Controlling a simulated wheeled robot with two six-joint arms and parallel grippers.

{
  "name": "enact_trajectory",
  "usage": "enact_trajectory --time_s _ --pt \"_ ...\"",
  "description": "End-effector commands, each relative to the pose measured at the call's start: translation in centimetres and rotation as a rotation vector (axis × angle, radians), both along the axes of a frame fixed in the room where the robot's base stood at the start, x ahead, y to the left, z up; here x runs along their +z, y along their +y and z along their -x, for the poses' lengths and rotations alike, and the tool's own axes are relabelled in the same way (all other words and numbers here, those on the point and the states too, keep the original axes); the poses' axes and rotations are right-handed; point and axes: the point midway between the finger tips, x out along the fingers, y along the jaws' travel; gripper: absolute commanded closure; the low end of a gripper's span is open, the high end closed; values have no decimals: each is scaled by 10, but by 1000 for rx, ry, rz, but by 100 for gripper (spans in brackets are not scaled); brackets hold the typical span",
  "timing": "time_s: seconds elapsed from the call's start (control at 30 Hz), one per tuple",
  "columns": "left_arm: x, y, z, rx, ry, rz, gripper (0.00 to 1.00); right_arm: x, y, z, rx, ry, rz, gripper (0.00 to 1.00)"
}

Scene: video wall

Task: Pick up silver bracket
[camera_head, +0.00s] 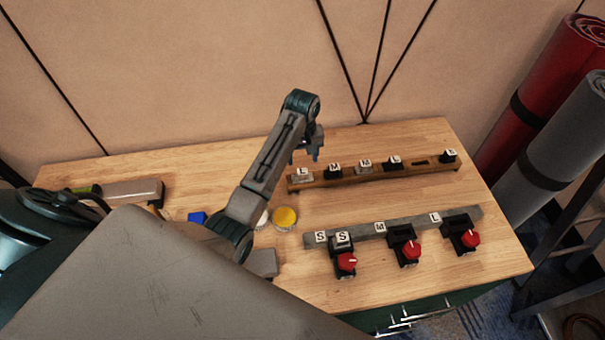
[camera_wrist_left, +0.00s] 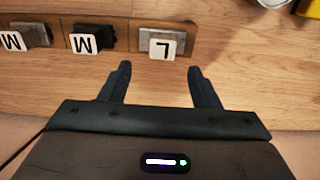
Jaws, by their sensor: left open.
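A silver bracket labelled L (camera_head: 301,175) sits at the left end of a wooden rack (camera_head: 375,179). It also shows in the left wrist view (camera_wrist_left: 155,41), just beyond my fingertips. A second silver bracket, labelled M (camera_head: 365,168), sits mid-rack between black ones; in the left wrist view it is at the far left (camera_wrist_left: 37,33). My left gripper (camera_head: 317,155) is open and empty near the rack's left end. In the left wrist view its fingers (camera_wrist_left: 160,78) point towards the L bracket, apart from it. My right gripper is not in view.
Black brackets (camera_head: 335,172) share the rack, which has an empty slot (camera_head: 420,162). In front stands a grey lettered bar (camera_head: 408,226) with red-knobbed black clamps (camera_head: 410,250). A yellow round container (camera_head: 286,217) and a blue item (camera_head: 197,217) lie left. Rolled mats (camera_head: 540,75) stand right.

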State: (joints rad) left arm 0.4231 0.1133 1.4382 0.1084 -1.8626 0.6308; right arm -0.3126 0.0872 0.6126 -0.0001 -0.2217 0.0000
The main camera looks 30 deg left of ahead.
Motion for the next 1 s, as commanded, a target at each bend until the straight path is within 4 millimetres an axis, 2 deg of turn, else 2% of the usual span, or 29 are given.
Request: enact_trajectory --time_s 0.17,0.37,0.53,0.8,1.0 --pt "-10 -1 3 0 3 0 44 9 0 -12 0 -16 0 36" --pt "-35 -7 15 0 6 1 44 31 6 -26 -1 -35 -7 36" --pt "-55 -6 12 0 1 0 44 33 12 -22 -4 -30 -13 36" --pt "-59 -6 12 0 -1 -1 44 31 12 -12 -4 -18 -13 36" --pt "-59 -6 12 0 -1 -1 83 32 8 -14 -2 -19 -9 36"
